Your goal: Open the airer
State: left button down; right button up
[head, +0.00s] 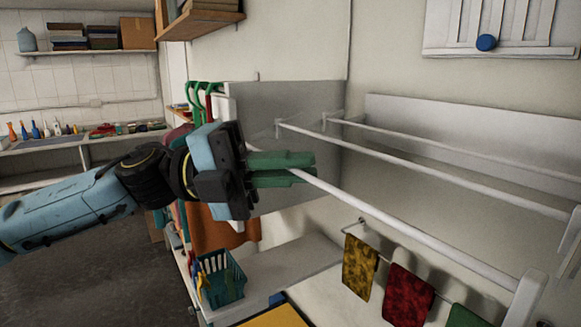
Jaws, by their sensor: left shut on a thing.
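The airer (420,238) is a white wall-mounted rack with several long white rails. It stands out from the wall across the middle and right of the head view. My left gripper (312,168) comes in from the left. Its green fingers are shut on the airer's front rail near the rail's left end. The fingers hide that part of the rail. The white right end piece (526,298) is partly cut off at the picture's edge. My right gripper is not in view.
A lower rail holds a yellow cloth (359,265), a red cloth (407,294) and a green cloth (466,317). A teal basket (220,279) stands on a white shelf (290,268) below. Green hangers (205,92) hang behind my gripper. A white panel with a blue knob (487,42) is above.

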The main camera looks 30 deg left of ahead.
pick_arm(q)
jog(key=shift+s, duration=0.15)
jog(key=c, duration=1.6)
grip_release()
jog(key=shift+o, duration=0.2)
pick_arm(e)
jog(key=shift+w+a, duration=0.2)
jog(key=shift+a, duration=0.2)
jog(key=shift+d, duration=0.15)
pick_arm(q)
jog(key=shift+a, duration=0.1)
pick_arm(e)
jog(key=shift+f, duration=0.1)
